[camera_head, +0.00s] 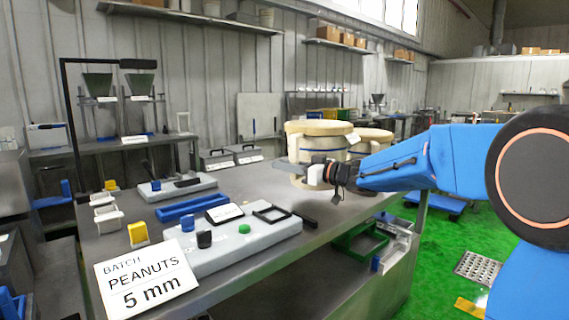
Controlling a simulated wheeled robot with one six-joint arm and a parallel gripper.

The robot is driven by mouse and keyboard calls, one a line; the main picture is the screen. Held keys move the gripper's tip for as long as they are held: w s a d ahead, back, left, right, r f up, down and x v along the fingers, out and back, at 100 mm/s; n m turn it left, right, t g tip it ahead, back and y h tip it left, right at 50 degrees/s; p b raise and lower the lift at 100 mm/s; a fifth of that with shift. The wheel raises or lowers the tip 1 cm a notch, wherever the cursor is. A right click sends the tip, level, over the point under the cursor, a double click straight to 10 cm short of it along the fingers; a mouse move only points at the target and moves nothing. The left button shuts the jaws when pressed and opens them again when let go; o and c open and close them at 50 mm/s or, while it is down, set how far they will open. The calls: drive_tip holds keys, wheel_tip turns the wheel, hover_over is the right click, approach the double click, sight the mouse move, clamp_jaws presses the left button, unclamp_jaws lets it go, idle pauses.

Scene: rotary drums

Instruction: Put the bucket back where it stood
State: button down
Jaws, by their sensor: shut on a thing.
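My gripper (316,173) reaches in from the right over the far right part of the bench. Its white and grey finger parts lie against the lower front of a cream round bucket (318,146) with a pale rim and a dark blue band. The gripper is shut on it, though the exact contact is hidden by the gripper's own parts. The bucket looks upright. I cannot tell whether its base touches the bench.
A second cream drum (372,136) stands close behind, to the right. The bench's right edge is near my gripper.

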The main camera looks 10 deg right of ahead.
drive_tip(key=shift+f, duration=2.65)
drive_tip(key=shift+s+f, duration=0.1)
drive_tip(key=shift+f, duration=0.4)
